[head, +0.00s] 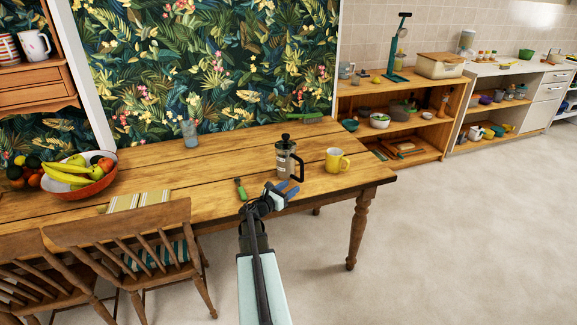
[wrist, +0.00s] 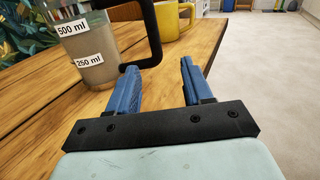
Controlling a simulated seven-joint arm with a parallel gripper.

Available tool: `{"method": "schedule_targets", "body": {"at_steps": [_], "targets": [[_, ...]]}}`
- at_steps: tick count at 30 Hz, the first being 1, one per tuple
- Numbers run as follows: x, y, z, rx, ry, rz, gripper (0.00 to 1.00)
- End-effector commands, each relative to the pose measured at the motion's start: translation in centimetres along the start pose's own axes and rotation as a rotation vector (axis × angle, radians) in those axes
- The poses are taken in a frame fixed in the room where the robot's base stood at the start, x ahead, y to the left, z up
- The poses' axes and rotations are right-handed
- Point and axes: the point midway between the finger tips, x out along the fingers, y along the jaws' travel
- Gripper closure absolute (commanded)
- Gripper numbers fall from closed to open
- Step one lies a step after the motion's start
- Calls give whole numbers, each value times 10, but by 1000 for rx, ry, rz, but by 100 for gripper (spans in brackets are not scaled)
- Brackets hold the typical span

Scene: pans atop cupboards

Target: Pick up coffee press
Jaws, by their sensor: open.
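The coffee press (head: 286,160) stands upright on the wooden table, with a black lid and plunger knob, a clear body and a black handle facing right. In the wrist view the coffee press (wrist: 90,50) is at the upper left, its body marked 500 ml and 250 ml, its top cut off. My gripper (head: 284,190) is at the table's front edge, just in front of the press. In the wrist view my gripper (wrist: 189,75) has its blue fingers apart with nothing between them. The fingertips are close to the handle's lower part; contact cannot be told.
A yellow mug (head: 335,160) stands right of the press. A green-handled utensil (head: 240,189) lies to its left. A glass (head: 190,133), a brush (head: 305,118) and a fruit bowl (head: 92,188) are also on the table (head: 225,165). Wooden chairs (head: 130,235) stand in front at left.

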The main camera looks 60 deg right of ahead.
Motion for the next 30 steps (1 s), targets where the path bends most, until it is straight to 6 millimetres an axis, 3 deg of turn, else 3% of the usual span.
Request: {"method": "schedule_targets", "body": {"at_steps": [7, 20, 30], "targets": [[43, 2, -1, 3, 1, -2, 50], [66, 3, 0, 3, 0, -1, 50], [107, 7, 1, 3, 0, -2, 50]]}}
